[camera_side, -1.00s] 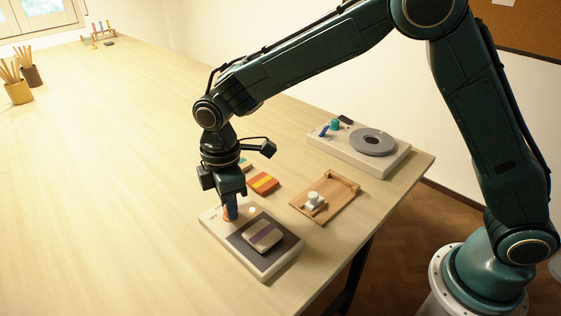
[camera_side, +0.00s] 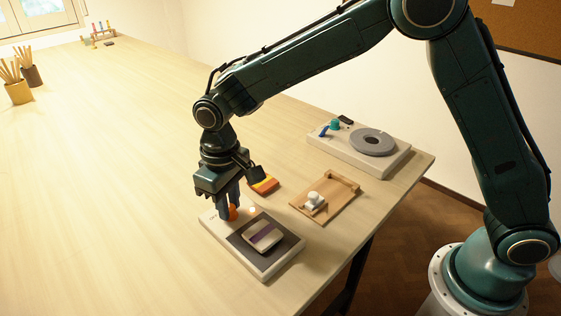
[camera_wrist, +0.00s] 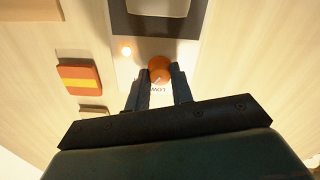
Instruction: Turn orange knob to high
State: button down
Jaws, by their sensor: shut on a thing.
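The orange knob (camera_side: 233,212) sits on the pale panel of a low unit (camera_side: 271,272) with a dark plate. In the wrist view the knob (camera_wrist: 159,66) lies between the fingertips of my gripper (camera_wrist: 160,72), which are shut on its sides. The knob carries a light pointer mark. An upside-down LOW label (camera_wrist: 158,89) shows beside it; other label text is hidden or too small to read. A small light (camera_wrist: 127,51) on the panel glows. In the side view my gripper (camera_side: 231,216) points down at the knob and partly hides it.
A block with a purple stripe (camera_side: 262,236) rests on the dark plate. An orange-yellow block (camera_side: 264,185), a wooden board (camera_side: 330,208) with a white piece, and a white unit with a grey disc (camera_side: 372,142) stand nearby. The table's left is largely clear.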

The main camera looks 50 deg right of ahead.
jog(key=m, duration=0.5)
jog(key=shift+r, duration=0.1)
dwell(0.4)
jog(key=c, duration=1.2)
grip_release()
jog(key=shift+r, duration=0.1)
notch_tip(320, 180, up, 14)
jog(key=shift+f, duration=0.2)
